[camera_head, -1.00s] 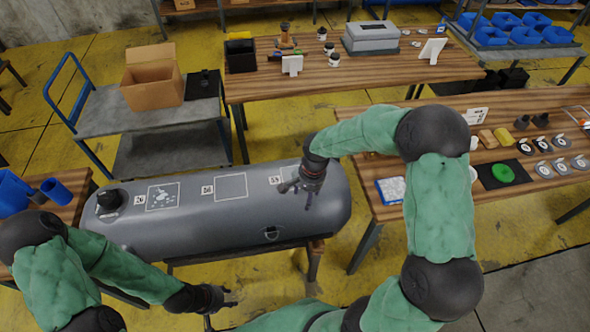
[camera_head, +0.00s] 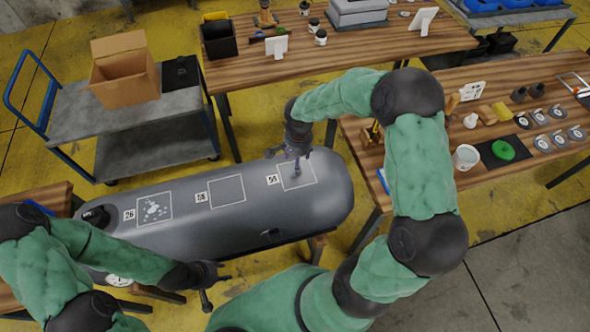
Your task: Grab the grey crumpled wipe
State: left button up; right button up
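I cannot make out a grey crumpled wipe for certain in this view. A grey inflatable boat tube (camera_head: 232,222) lies across the middle, with three outlined squares on top. The left square (camera_head: 154,208) holds pale specks and the middle square (camera_head: 227,191) looks bare. My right gripper (camera_head: 283,164) is over the right square (camera_head: 301,182), with its fingers spread. It partly hides that square, and I cannot tell if it touches the surface. My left gripper (camera_head: 219,293) is open and empty in front of the tube, near its lower edge.
A cart (camera_head: 85,118) with a cardboard box (camera_head: 124,82) stands at the back left. A wooden table (camera_head: 290,74) with a black bin (camera_head: 219,40) is behind the tube. The right table (camera_head: 430,180) holds a white cup (camera_head: 466,157), a green disc (camera_head: 503,150) and several round tins.

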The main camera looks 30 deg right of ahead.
jog(key=shift+w+f, duration=0.2)
jog(key=shift+f, duration=0.85)
jog(key=shift+w+d+f+b, duration=0.1)
jog(key=shift+w+f+b, duration=0.1)
jog(key=shift+f, duration=1.1)
jog(key=shift+w+d+f+b, duration=0.1)
jog(key=shift+f+b, duration=0.05)
jog(key=shift+f, duration=1.1)
jog(key=c, duration=0.8)
